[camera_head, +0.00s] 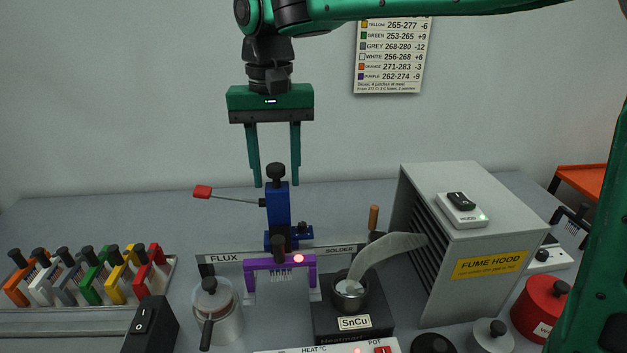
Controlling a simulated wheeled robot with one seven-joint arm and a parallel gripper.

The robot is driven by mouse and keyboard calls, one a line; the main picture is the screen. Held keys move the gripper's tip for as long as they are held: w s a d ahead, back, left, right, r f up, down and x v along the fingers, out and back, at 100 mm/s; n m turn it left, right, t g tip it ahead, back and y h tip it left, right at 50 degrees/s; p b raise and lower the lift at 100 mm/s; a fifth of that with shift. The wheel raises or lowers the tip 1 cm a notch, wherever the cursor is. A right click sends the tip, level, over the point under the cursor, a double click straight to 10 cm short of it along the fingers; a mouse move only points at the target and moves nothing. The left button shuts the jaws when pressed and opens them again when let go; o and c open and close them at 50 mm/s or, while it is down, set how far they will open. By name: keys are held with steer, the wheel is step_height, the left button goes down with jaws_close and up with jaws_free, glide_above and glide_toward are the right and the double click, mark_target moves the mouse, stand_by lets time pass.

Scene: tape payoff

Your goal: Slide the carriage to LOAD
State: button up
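The carriage (279,211) is a blue upright block with a black knob (276,170) on top and a red-tipped lever (203,191) pointing left. It stands at a rail (222,258) marked FLUX at left and SOLDER at right; I see no LOAD mark. A purple clamp (281,264) with a black knob and a glowing red dot is in front of the carriage, with thin pale strips hanging below it. My gripper (276,184) is open and empty, pointing down. Its fingertips appear on either side of the knob; I cannot tell their exact depth or any contact.
A flux pot (218,312) and a solder pot (349,298) with a grey plume stand in front of the rail. The fume hood (461,237) is to the right. Coloured clamps fill a rack (70,321) at left. The bench behind the rack is clear.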

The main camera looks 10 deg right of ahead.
steer(key=shift+r, duration=0.1)
steer(key=shift+r, duration=3.35)
steer(key=shift+s, duration=0.1)
